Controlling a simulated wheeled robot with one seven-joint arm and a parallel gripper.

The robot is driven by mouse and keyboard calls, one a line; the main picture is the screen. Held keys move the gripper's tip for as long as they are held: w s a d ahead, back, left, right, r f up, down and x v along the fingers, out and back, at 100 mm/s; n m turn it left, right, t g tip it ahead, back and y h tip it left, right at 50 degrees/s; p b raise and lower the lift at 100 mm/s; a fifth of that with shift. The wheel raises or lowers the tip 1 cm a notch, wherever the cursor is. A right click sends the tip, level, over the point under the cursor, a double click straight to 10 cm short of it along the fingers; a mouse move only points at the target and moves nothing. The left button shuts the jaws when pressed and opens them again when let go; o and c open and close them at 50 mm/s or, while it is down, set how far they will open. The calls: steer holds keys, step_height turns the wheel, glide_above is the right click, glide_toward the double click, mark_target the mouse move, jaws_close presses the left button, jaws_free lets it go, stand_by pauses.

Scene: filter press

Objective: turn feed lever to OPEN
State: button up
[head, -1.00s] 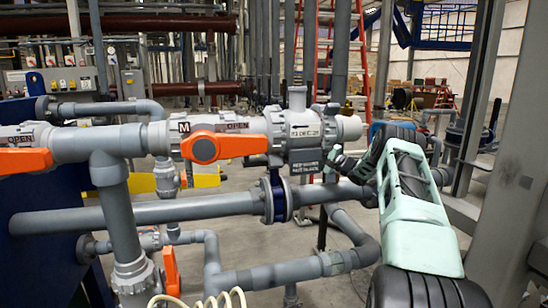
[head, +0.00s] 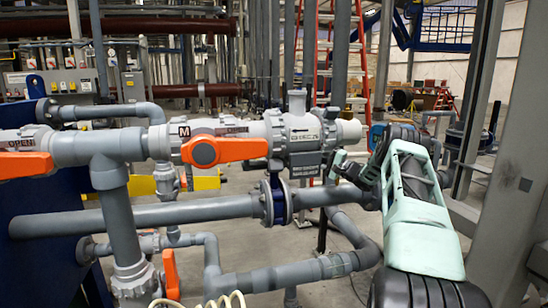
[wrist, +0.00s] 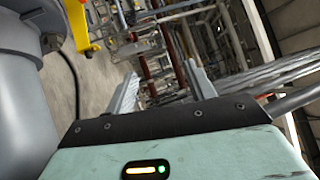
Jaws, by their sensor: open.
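An orange lever (head: 225,150) lies roughly along the grey pipe in the head view, its round hub at its left end, near an "M" mark. Two more orange levers show: one at the far left (head: 25,164) by an OPEN label, one hanging down low (head: 170,274). I cannot tell from the labels which is the feed lever. My gripper (head: 336,166) is open and empty, right of the middle lever, just beside the grey valve body (head: 300,132). The wrist view shows both fingers apart with nothing between them (wrist: 163,88).
Grey pipes (head: 140,215) run across below the levers, with a blue flange (head: 275,200) beneath the valve body. A yellow bar (head: 205,183) is behind the pipes. A grey column (head: 520,170) stands at the right. A large grey pipe (wrist: 22,90) is close at left in the wrist view.

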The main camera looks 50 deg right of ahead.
steer(key=v, duration=0.6)
steer(key=shift+s+p, duration=0.2)
steer(key=shift+p, duration=0.1)
steer(key=shift+f, duration=0.15)
